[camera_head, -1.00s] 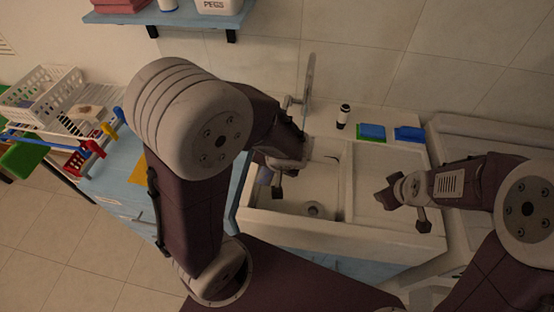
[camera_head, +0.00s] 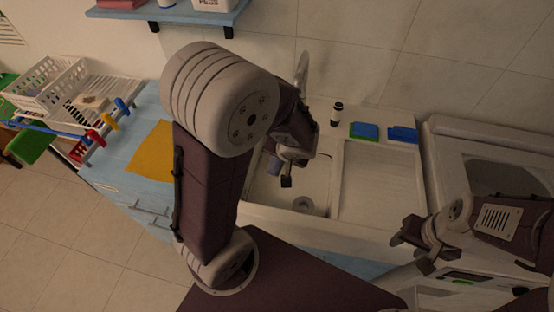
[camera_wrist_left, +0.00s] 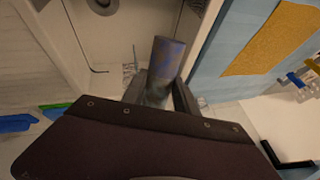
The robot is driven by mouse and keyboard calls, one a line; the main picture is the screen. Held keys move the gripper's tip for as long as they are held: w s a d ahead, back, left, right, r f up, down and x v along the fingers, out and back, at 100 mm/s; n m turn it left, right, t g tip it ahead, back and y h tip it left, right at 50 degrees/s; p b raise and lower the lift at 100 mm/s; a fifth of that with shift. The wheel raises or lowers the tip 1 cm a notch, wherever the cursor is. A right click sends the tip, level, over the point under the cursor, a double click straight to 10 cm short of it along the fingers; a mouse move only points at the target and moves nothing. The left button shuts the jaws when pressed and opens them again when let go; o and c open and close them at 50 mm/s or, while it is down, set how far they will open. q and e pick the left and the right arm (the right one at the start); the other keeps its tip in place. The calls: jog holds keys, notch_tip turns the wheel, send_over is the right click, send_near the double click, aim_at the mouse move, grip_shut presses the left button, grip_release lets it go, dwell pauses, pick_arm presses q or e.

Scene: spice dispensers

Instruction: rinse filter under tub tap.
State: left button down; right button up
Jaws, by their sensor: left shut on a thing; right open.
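The filter, a small blue-purple cylinder (camera_wrist_left: 167,60), is held in my left gripper (camera_wrist_left: 160,92), which is shut on it. In the head view the filter (camera_head: 274,166) is partly hidden by my left gripper (camera_head: 286,168), over the back left of the tub basin. The white tub (camera_head: 262,218) has a round drain (camera_head: 303,205) in its floor. The tap (camera_head: 302,68) rises at the wall behind the tub; my left arm hides its lower part. No water stream is visible. My right gripper (camera_head: 413,253) is open and empty, to the right of the tub's front.
A ribbed board (camera_head: 375,190) forms the tub's right side. Behind it stand a dark-capped bottle (camera_head: 337,114) and blue-green sponges (camera_head: 364,131). A washing machine (camera_head: 445,150) stands right. An orange cloth (camera_head: 152,152) and a white rack (camera_head: 50,85) are on the left.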

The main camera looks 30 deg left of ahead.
pick_arm(q)
jog(key=w+a+f+p, duration=0.1)
jog(key=w+f+p, duration=0.1)
jog(key=w, duration=0.8)
jog(key=shift+a, duration=0.2)
jog(key=shift+w+f, duration=0.1)
jog(key=shift+d, duration=0.6)
jog(key=shift+a+b, duration=0.45)
jog(key=shift+a, duration=0.2)
